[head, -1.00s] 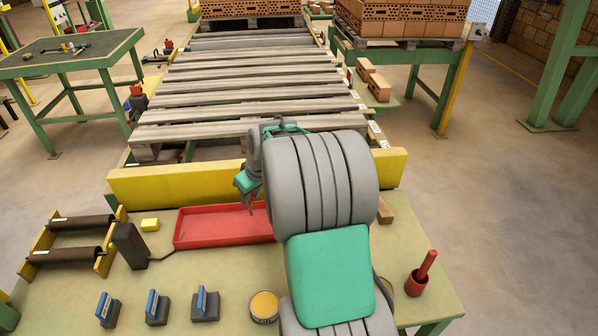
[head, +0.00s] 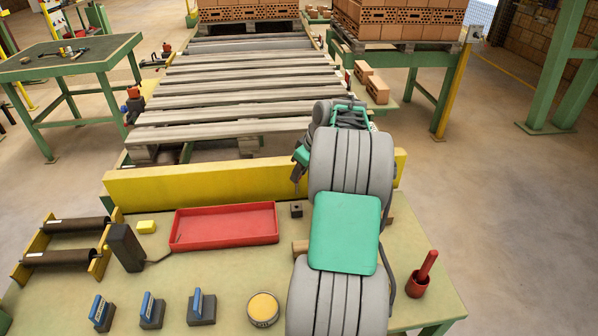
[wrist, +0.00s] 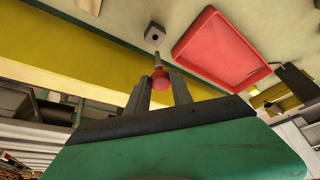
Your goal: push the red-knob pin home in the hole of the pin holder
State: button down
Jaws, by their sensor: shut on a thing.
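The red-knob pin (wrist: 159,80) is in my gripper (wrist: 161,77), which is shut on it by the knob in the wrist view. Its thin metal shaft sticks out towards the pin holder (wrist: 154,35), a small grey block with a dark hole. A gap shows between the pin's tip and the block in that view. In the head view the pin holder (head: 297,209) stands on the bench just right of the red tray. There my gripper (head: 297,179) is above and behind the holder, by the yellow beam. I cannot make out the pin in the head view.
The red tray (head: 224,243) lies left of the holder, and the yellow beam (head: 190,184) runs behind it. My arm hides the bench to the holder's right.

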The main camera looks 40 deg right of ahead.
aim_at(297, 183)
jog(key=shift+f+b, duration=1.65)
jog(key=shift+f, duration=0.95)
jog(key=shift+f+b, duration=0.6)
